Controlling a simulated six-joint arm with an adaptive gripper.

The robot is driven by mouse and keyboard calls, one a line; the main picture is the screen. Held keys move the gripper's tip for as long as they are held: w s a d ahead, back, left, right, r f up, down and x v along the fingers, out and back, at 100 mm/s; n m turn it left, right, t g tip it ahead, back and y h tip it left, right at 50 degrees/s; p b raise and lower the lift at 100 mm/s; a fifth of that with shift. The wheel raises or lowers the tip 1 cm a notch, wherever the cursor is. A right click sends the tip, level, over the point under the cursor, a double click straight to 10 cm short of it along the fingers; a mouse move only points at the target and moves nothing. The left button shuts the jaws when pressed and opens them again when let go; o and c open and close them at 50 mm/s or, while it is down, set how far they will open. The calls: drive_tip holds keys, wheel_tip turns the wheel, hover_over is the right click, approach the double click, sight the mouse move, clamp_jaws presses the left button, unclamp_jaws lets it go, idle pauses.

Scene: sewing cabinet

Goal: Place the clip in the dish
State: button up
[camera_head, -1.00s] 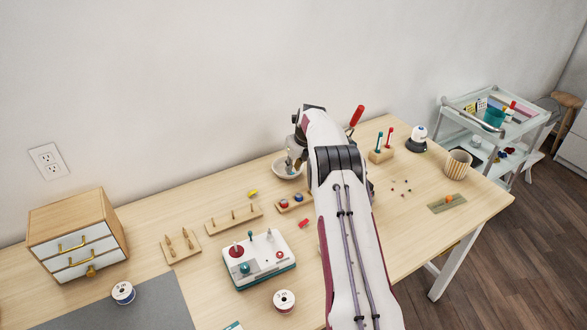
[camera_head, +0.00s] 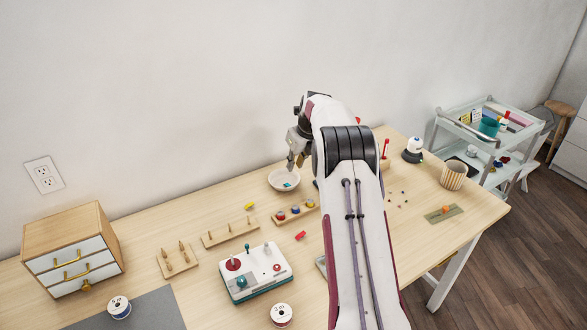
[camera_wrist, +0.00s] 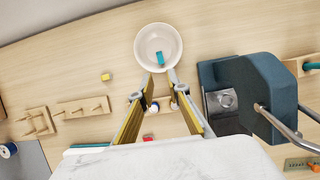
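A small teal clip (camera_wrist: 160,58) lies inside the white round dish (camera_wrist: 149,45) in the wrist view. In the head view the dish (camera_head: 275,179) stands at the back of the table near the wall, with the teal clip (camera_head: 287,185) in it. My gripper (camera_head: 296,165) is above the dish, its fingers pointing down and apart from the clip. In the wrist view the two fingertips of my gripper (camera_wrist: 160,78) are spread with nothing between them, at the dish's near rim in the picture.
A dark blue block (camera_wrist: 240,95) with metal rods stands right of the fingers. Nearby are a yellow piece (camera_head: 250,206), a red piece (camera_head: 300,236), a pegged wooden strip (camera_head: 229,232) and a white control box (camera_head: 256,271). My arm hides the table's middle right.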

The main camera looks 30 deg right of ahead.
drive_tip(key=shift+v, duration=1.3)
drive_tip(key=s+a+r+n, duration=1.7)
drive_tip(key=s+a+r, duration=0.1)
drive_tip(key=a+r, duration=0.35)
drive_tip(key=s+a+r+n, duration=0.1)
drive_tip(key=s+a+n, duration=0.2)
drive_tip(key=s+n, duration=0.35)
drive_tip(key=s+a+r+n, duration=0.1)
drive_tip(key=s+a+n, duration=0.25)
drive_tip(key=s, duration=0.55)
drive_tip(key=s+a+f+n, duration=0.1)
drive_tip(key=s+f+n, duration=0.2)
drive_tip(key=s, duration=0.4)
drive_tip(key=s+a+f+n+t, duration=0.1)
drive_tip(key=s+a+f+n, duration=0.1)
drive_tip(key=s+n, duration=0.4)
drive_tip(key=shift+s+f, duration=0.45)
